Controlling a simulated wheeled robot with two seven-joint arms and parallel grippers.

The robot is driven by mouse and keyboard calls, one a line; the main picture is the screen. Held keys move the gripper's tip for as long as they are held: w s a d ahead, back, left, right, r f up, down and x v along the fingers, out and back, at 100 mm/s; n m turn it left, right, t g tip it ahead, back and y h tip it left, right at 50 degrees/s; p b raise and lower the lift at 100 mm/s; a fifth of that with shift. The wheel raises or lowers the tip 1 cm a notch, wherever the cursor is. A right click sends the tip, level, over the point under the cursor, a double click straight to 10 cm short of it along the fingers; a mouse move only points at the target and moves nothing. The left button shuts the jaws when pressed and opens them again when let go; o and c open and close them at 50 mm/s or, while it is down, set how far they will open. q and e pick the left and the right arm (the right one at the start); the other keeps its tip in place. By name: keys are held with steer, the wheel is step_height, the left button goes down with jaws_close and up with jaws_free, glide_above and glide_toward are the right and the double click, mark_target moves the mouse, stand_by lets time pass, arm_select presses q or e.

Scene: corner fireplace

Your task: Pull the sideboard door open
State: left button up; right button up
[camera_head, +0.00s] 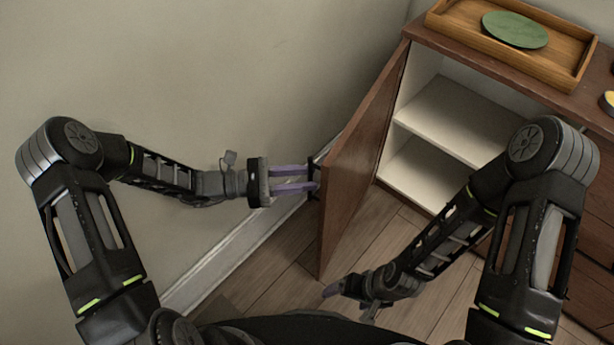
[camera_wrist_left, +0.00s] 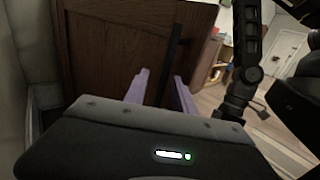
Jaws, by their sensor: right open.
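The sideboard (camera_head: 409,30) has its brown door (camera_head: 362,150) standing wide open, swung out to the left, with white shelves showing inside. The door's dark bar handle (camera_wrist_left: 173,62) is on its outer face. In the head view, my left gripper (camera_head: 316,179) reaches in from the left to that face. In the left wrist view its two pale purple fingers (camera_wrist_left: 163,90) stand apart, with the handle seen between them; contact cannot be told. My right gripper (camera_head: 344,293) is open and low in front of the sideboard, apart from the door.
A wooden tray (camera_head: 450,24) with a green plate (camera_head: 515,29) lies on the sideboard top. Drawers (camera_head: 590,283) are at the right. The wall (camera_head: 200,70) and its white baseboard (camera_head: 225,262) run close by on the left. Some wooden floor (camera_head: 400,225) is clear below the door.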

arm_select(q)
steer(key=s+a, duration=0.1)
steer(key=a, duration=0.5)
steer(key=shift+s+a, duration=0.2)
steer(key=shift+a, duration=0.15)
steer(key=shift+f, duration=0.1)
